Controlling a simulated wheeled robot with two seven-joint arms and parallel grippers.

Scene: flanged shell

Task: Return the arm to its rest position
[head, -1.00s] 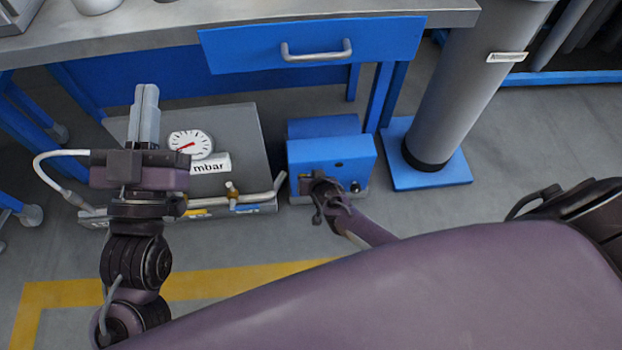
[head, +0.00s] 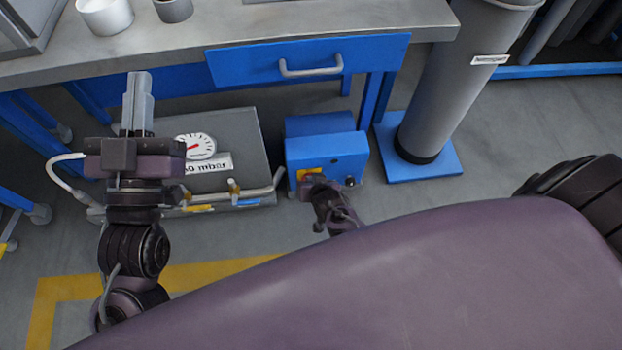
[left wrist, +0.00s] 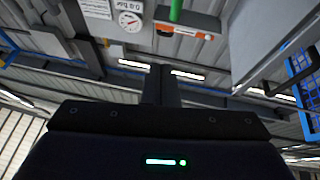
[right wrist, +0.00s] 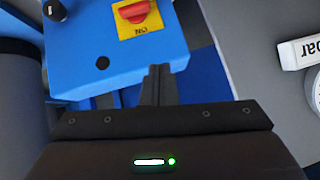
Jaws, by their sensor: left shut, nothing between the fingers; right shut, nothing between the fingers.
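My left gripper (head: 137,95) points up in front of the grey box with the gauge at the left of the head view. Its fingers are together and empty, and they also show closed in the left wrist view (left wrist: 160,75). My right gripper (head: 316,187) is in front of the blue box (head: 326,155) and partly covers its lower front. In the right wrist view its fingers (right wrist: 158,80) are together and empty. The box (right wrist: 115,45) lies beyond them, with a red switch (right wrist: 133,12) on a yellow plate and a black knob.
The grey box (head: 235,140) carries a round gauge (head: 195,146), a "mbar" label and a pipe along its front. A workbench with a blue drawer (head: 310,60) stands behind. A grey column (head: 440,90) on a blue base stands right. Floor in front has a yellow line (head: 215,272).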

